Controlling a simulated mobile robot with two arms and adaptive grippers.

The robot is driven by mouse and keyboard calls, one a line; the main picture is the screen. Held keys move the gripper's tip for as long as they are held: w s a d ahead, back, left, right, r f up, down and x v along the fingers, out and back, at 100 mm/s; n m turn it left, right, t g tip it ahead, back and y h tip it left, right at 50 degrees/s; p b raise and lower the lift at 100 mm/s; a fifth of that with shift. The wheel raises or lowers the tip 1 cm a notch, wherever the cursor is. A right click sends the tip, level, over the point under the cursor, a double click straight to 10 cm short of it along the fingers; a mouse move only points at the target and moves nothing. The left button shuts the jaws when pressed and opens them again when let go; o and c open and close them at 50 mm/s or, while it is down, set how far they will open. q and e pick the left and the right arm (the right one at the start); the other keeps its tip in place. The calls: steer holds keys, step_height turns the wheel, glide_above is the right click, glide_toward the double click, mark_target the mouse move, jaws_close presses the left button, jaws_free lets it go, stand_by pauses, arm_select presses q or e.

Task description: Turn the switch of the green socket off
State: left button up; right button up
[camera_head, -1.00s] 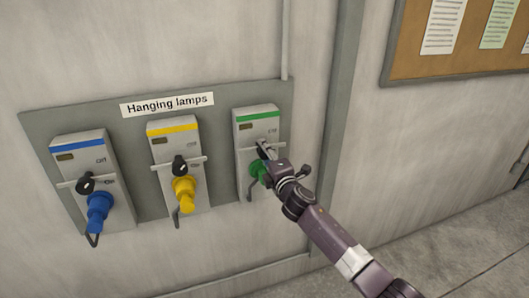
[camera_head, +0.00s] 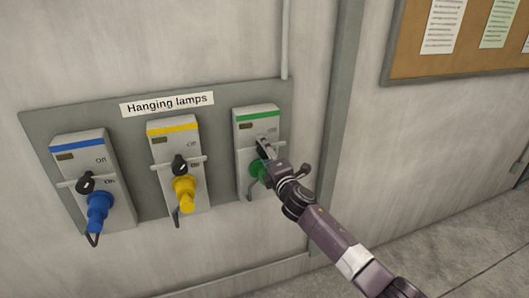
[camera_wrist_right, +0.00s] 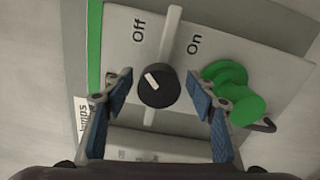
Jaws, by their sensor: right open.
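The green socket (camera_head: 246,127) is the rightmost of three grey boxes on the wall panel, marked by a green stripe. Its black switch knob (camera_wrist_right: 157,86) shows in the right wrist view, with a white mark on its upper left. "Off" and "On" labels are printed above the knob, left and right. My right gripper (camera_head: 264,149) is at the box front and largely hides the knob in the head view. In the wrist view the right gripper (camera_wrist_right: 160,98) is open, one finger on each side of the knob, with gaps visible. My left gripper is not in view.
A green plug (camera_wrist_right: 235,92) sits right of the knob, close to the right finger. The yellow socket (camera_head: 163,147) and blue socket (camera_head: 75,155) stand to the left with their own plugs. A "Hanging lamps" label (camera_head: 167,104) is above. A vertical wall post (camera_head: 336,110) is to the right.

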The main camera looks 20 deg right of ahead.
steer(key=s, duration=1.2)
stand_by(0.3)
steer(key=s+d+f+m+g+h+b, duration=0.1)
steer(key=s+d+f+m+g, duration=0.15)
steer(key=f, duration=1.05)
steer(key=s+d+f+m+g, duration=0.1)
steer(key=s+f+m+g, duration=0.15)
steer(key=f, duration=0.95)
steer(key=s+f+m+g, duration=0.2)
steer(key=s+f, duration=0.5)
steer(key=f, duration=0.4)
steer(key=s+f+m+g, duration=0.25)
steer(key=s+f, duration=0.45)
steer(key=f, duration=0.4)
steer(key=s+a+f+m+g+b, duration=0.1)
steer(key=s+f+m+g, duration=0.1)
steer(key=s+f, duration=0.65)
steer(key=s+a+f+m+g+b, duration=0.1)
steer(key=s+a+f+m+g, duration=0.1)
steer(key=s+f, duration=0.65)
steer(key=s+a+f+m+g, duration=0.1)
steer(key=s+a+f+m, duration=0.1)
steer(key=s, duration=1)
steer(key=s+a+f+m+g+y, duration=0.1)
steer(key=s+a+f+m+g, duration=0.1)
steer(key=s, duration=1)
